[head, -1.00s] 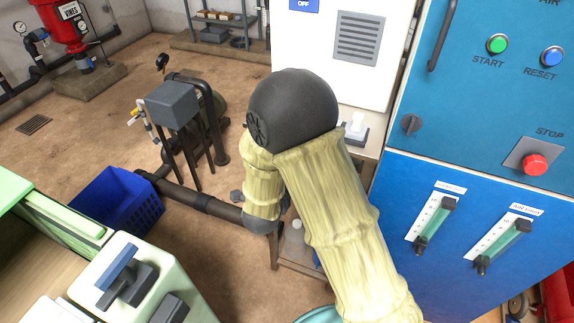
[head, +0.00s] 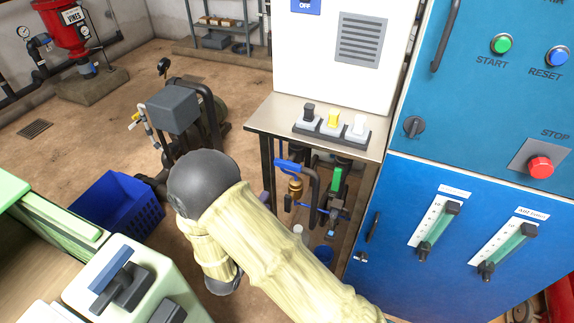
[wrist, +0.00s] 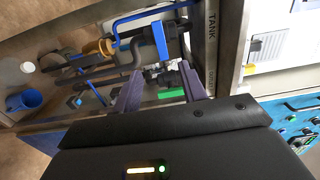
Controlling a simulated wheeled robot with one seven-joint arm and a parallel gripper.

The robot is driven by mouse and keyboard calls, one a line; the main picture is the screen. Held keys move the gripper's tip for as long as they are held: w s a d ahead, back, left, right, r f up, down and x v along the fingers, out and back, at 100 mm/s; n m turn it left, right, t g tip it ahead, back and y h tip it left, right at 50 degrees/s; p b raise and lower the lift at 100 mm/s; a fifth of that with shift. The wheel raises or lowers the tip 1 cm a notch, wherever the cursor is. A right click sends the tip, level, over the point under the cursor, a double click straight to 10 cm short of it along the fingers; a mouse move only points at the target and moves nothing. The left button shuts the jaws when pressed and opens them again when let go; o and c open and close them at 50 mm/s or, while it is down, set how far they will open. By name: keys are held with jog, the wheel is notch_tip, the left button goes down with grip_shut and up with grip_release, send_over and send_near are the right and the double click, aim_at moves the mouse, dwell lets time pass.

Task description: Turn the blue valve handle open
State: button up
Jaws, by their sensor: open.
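A blue valve handle (head: 288,165) sits on the pipework under the metal shelf in the head view, above a brass fitting (head: 295,188). A green handle (head: 337,179) is to its right. In the wrist view, the dark purple fingers of my gripper (wrist: 160,88) are spread apart with nothing between them, pointing at the pipework. A blue handle (wrist: 162,46) lies just beyond the fingertips, and a longer blue bar (wrist: 150,14) is farther off. I cannot tell which one matches the head view's handle.
A metal shelf (head: 262,116) with a switch block (head: 331,125) overhangs the pipework. A blue cabinet (head: 385,250) stands to the right. A blue cup (wrist: 25,98) and a white container (wrist: 28,67) are beside the pipes. A blue crate (head: 118,208) is on the floor at left.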

aim_at(287, 167)
jog(key=p+x, duration=0.4)
jog(key=x, duration=1.2)
jog(key=shift+w+d, duration=0.25)
jog(key=shift+a, duration=0.1)
jog(key=c, duration=0.7)
grip_shut()
